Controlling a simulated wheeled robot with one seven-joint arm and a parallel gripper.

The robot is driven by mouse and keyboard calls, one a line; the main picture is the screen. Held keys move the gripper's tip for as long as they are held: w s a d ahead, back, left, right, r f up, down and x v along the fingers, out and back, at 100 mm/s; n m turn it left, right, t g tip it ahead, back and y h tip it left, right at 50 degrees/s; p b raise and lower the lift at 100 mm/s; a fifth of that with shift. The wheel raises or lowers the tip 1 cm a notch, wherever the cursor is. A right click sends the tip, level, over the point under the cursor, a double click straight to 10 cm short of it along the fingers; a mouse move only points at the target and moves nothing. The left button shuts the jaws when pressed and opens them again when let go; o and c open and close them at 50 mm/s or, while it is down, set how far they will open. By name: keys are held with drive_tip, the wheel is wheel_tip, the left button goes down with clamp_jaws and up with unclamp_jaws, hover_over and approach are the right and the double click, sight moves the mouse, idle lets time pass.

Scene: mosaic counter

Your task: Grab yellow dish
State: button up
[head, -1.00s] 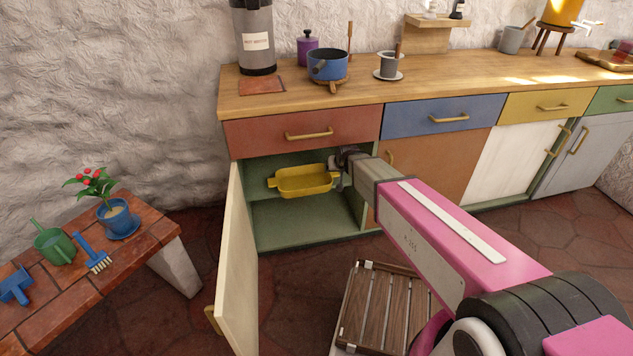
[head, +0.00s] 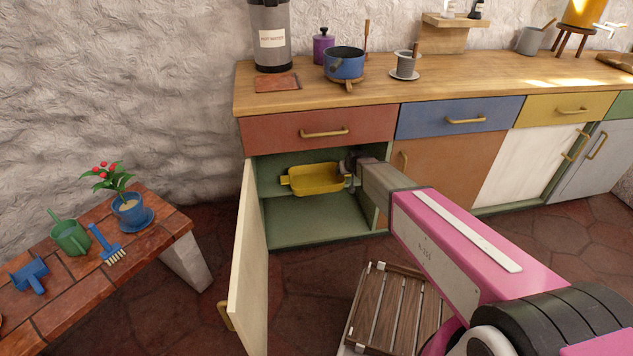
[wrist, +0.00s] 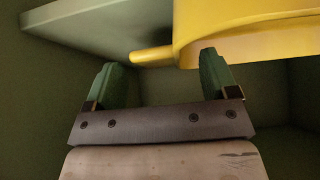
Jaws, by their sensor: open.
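The yellow dish (head: 316,179) is a shallow oblong dish with small end handles. It sits on the shelf inside the open green cabinet under the red drawer. In the wrist view the dish (wrist: 250,30) fills the upper right, with one handle (wrist: 152,56) pointing left. My gripper (head: 350,170) is inside the cabinet at the right end of the dish. In the wrist view my gripper (wrist: 158,75) has its two green fingers spread apart, with nothing held between them. The handle shows beyond and between the fingertips; whether the right finger touches the dish is unclear.
The cream cabinet door (head: 248,262) stands open on the left. The shelf (wrist: 85,30) edge shows in the wrist view. A wooden slatted crate (head: 395,310) is on the floor below my arm. A brick bench (head: 175,225) with a potted plant stands at left.

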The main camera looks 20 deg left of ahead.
drive_tip(key=shift+x, duration=1.2)
clamp_jaws()
drive_tip(key=shift+r, duration=0.15)
